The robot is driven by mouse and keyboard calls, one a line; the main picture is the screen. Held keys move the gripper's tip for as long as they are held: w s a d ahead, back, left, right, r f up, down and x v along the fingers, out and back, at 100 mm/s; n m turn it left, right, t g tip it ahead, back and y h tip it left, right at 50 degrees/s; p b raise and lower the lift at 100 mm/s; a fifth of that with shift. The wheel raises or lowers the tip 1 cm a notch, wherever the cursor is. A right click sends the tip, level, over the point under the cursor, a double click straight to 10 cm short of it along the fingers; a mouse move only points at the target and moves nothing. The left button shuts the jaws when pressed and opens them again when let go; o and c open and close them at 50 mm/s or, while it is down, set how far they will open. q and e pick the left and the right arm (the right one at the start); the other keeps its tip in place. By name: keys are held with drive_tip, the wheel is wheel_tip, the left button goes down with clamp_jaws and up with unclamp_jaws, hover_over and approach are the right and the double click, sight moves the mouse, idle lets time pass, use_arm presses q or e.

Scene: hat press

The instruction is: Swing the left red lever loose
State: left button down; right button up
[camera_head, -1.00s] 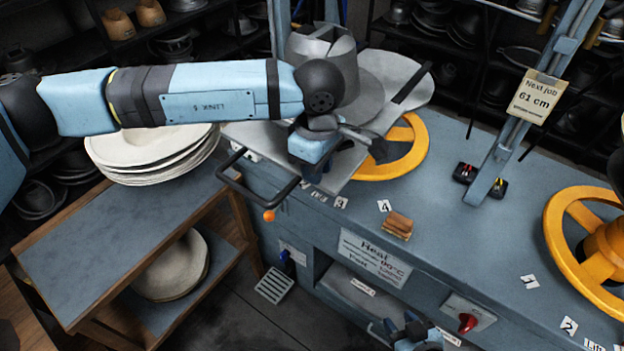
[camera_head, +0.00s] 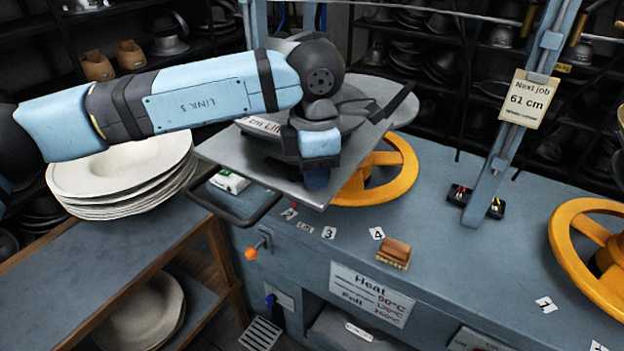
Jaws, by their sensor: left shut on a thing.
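My left gripper (camera_head: 314,160) reaches in from the left and is over the grey metal plate (camera_head: 232,160) on the press bench. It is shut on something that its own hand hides. The left red lever cannot be made out, and no red handle shows around the gripper. A label with red lettering (camera_head: 262,125) shows just left of the hand. A dark bar (camera_head: 401,98) sticks out to the right of the hand, over the plate. My right gripper is not in view.
A yellow handwheel (camera_head: 402,178) stands right beside the plate, another (camera_head: 562,245) at far right. A wooden brush (camera_head: 394,253) lies on the blue bench. An orange knob (camera_head: 251,253) is on its front. Felt hats (camera_head: 130,170) are stacked on the left cart (camera_head: 95,250).

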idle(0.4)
use_arm(q)
drive_tip(key=c, duration=1)
unclamp_jaws()
drive_tip(key=shift+r, duration=0.1)
wheel_tip(320, 180, up, 14)
drive_tip(key=b, duration=0.1)
drive_tip(key=shift+f, duration=0.2)
